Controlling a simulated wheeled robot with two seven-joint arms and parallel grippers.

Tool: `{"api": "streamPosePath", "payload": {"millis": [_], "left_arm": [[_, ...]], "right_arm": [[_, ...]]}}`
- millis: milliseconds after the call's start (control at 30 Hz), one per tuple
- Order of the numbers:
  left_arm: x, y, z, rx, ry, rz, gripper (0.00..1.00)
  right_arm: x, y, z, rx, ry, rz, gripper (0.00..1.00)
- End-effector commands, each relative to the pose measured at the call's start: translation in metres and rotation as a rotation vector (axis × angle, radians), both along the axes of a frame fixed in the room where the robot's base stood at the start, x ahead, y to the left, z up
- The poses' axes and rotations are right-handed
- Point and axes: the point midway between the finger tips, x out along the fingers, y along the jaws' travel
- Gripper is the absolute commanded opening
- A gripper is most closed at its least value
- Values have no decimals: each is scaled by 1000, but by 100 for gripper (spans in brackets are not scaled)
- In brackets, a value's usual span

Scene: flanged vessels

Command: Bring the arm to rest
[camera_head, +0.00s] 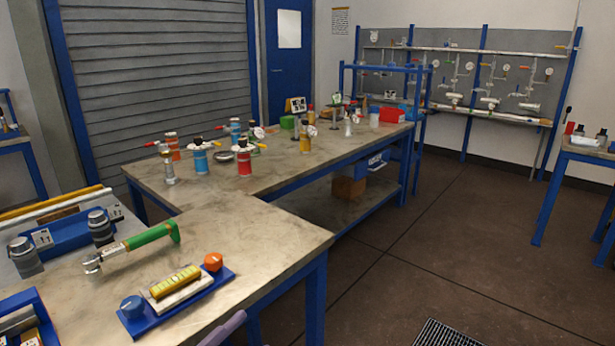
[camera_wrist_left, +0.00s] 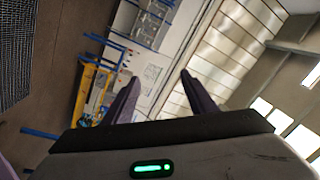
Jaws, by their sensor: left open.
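My left gripper (camera_wrist_left: 160,80) shows in the left wrist view with its two dark purple fingers apart and nothing between them. That view is tilted and looks past the fingers at a wall, a roof and windows. In the head view only a purple piece of a gripper shows at the bottom edge, and most of it is cut off. It is near the front edge of the workbench (camera_head: 285,235), and I cannot tell whether it touches. My right gripper is not clearly visible.
Farther back stand a red vessel (camera_head: 244,161), a blue vessel (camera_head: 200,160) and a gold vessel (camera_head: 305,142). The floor (camera_head: 440,240) to the right is open.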

Motion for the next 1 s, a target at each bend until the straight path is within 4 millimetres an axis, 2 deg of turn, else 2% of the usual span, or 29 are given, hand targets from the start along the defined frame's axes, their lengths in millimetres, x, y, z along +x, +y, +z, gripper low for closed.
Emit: {"api": "streamPosePath", "payload": {"millis": [33,133,200,300,400,500,600,700,1000], "left_arm": [[-10,16,-39,-112,173,113,52],[-36,41,-106,-266,454,290,52],[-64,53,-150,-347,635,392,52],[-110,61,-202,-438,861,508,52],[-151,62,-238,-501,1035,589,52],[-182,60,-258,-542,1150,637,52],[-198,59,-268,-564,1209,663,52],[-203,58,-271,-570,1230,670,52],[-202,58,-271,-568,1227,668,52]], "right_arm": [[0,0,0,0,1,0,51],[0,0,0,-2,2,0,51],[-1,-1,0,-2,3,0,51],[-1,-1,-1,-2,5,0,51],[-1,-1,-1,-2,5,0,51],[-1,-1,-1,-3,4,1,51],[-1,-1,-1,-3,5,1,51],[-1,-1,-1,-3,5,1,51],[-1,-1,-1,-3,4,1,51]]}}
